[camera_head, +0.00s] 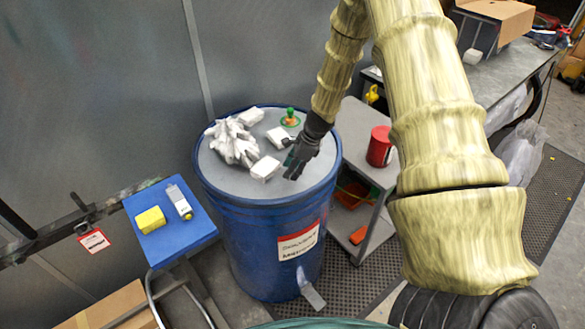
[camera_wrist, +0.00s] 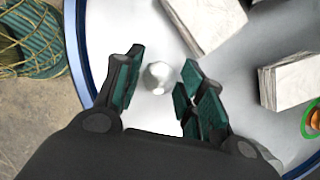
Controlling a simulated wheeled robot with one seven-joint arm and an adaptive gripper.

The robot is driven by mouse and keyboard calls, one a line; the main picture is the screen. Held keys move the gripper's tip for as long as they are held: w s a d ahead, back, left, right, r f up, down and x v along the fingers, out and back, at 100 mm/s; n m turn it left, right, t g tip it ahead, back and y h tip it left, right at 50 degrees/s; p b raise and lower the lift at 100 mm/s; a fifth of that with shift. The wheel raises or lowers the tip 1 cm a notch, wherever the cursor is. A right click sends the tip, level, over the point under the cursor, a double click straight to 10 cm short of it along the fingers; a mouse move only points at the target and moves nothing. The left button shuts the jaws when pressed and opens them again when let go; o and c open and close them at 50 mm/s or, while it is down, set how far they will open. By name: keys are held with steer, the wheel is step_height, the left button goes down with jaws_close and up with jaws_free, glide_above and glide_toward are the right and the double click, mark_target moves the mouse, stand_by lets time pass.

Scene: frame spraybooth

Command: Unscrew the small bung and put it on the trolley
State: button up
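The small bung (camera_wrist: 157,75) is a pale, round knob on the grey lid of the blue drum (camera_head: 260,235). My gripper (camera_head: 294,170) is over the right front part of the drum lid. In the wrist view my gripper (camera_wrist: 163,68) is open, with the bung between its two dark green fingers and a gap on each side. I cannot tell the exact height of the fingertips above the lid. The head view does not show the bung clearly. The grey trolley (camera_head: 354,133) stands right of the drum, with a red can (camera_head: 380,146) on top.
White blocks (camera_head: 265,168), a crumpled white rag (camera_head: 234,143) and a green-orange item (camera_head: 290,118) lie on the lid. A blue stool (camera_head: 178,233) at left holds a yellow sponge (camera_head: 150,219) and a white bottle (camera_head: 179,201). The trolley top has bare room beside the can.

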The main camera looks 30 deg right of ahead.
steer(key=m+t+h+b, duration=0.1)
steer(key=m, duration=0.2)
steer(key=shift+s+m, duration=0.15)
steer(key=shift+m, duration=0.25)
steer(key=shift+a+f+m+h+b, duration=0.1)
steer(key=shift+f+m+h+b, duration=0.15)
steer(key=shift+m+b, duration=0.55)
steer(key=shift+m+t, duration=0.3)
steer(key=shift+m, duration=0.2)
steer(key=shift+r+m+h+b, duration=0.2)
steer(key=shift+m+h+b, duration=0.35)
steer(key=shift+m+b, duration=0.6)
steer(key=shift+f+m+b, duration=0.15)
steer(key=shift+m+b, duration=0.2)
steer(key=shift+b, duration=0.55)
steer(key=m+h+b, duration=0.1)
steer(key=m+b, duration=0.1)
steer(key=b, duration=0.1)
steer(key=shift+a+m+h+b, duration=0.1)
steer(key=shift+m+h+b, duration=0.2)
steer(key=shift+b, duration=0.05)
steer(key=shift+m+b, duration=0.5)
steer(key=shift+b, duration=0.05)
